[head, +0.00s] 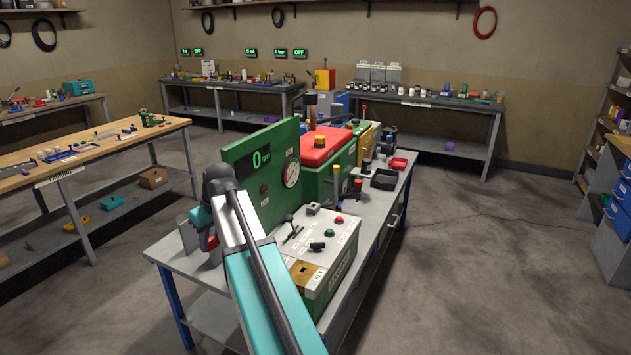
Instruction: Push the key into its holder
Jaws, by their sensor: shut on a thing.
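A green panel (236,160) with a "0 rpm" display and a gauge stands behind the box. The box (345,233) carries a lever and red and green buttons. A red-topped green machine (322,147) and a black tray (384,180) are farther back. The right floor is clear.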

